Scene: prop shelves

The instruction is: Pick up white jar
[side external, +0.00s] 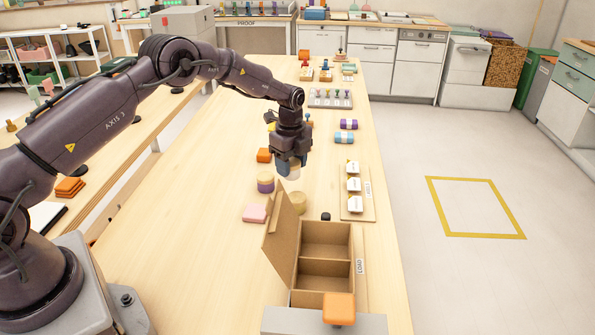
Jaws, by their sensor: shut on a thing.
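The white jar (293,174) shows as a small pale shape low between the fingers of my gripper (291,167). My gripper points down over the middle of the wooden table and is shut on the jar. The fingers hide most of the jar. I cannot tell from this view whether its bottom is clear of the table.
A cardboard box (326,268) with two compartments and a raised flap stands in front. A purple-banded round container (265,183), a tan round one (299,208) and a pink block (255,213) lie nearby. A tray (357,207) with white items is to the right.

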